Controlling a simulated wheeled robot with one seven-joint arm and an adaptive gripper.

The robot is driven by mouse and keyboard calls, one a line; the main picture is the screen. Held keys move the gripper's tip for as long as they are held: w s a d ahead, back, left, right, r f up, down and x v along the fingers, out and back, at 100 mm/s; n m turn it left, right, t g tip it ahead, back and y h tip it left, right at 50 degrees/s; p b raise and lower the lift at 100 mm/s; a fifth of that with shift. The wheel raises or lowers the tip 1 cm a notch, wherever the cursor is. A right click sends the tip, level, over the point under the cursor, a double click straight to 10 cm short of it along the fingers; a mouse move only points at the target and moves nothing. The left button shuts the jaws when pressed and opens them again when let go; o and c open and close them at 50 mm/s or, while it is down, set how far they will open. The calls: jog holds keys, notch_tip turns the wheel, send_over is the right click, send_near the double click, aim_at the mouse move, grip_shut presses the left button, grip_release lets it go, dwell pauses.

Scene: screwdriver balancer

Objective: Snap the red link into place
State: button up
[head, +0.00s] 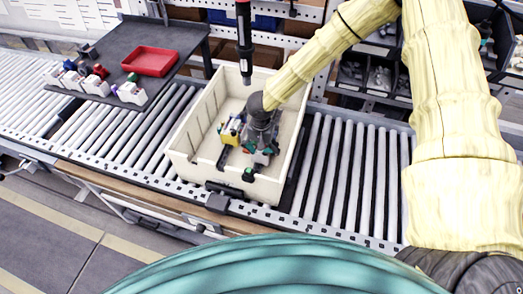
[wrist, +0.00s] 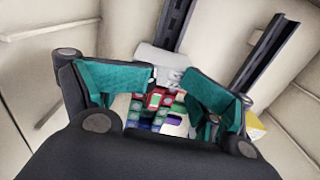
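My gripper (head: 262,143) is low inside the cream bin (head: 178,158), pointing down. In the wrist view its two teal-padded fingers (wrist: 168,92) stand apart with a gap between them. A small red piece (wrist: 157,98), likely the red link, shows in the gap among green and blue blocks (wrist: 150,115). A light grey part (wrist: 160,62) lies just beyond it. I cannot tell whether the red piece is seated, or whether a finger touches it. In the head view the gripper hides most of these parts.
A yellow part (head: 230,130) stands left of the gripper in the bin. A screwdriver (head: 243,42) hangs above the bin's back. A dark table (head: 115,50) holds a red tray (head: 150,61) and several small coloured parts. Roller conveyor (head: 350,180) flanks the bin; its walls enclose the gripper closely.

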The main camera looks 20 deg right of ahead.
jog(key=shift+w+r, duration=0.1)
jog(key=shift+r, duration=0.2)
notch_tip(320, 180, up, 11)
jog(key=shift+r, duration=0.2)
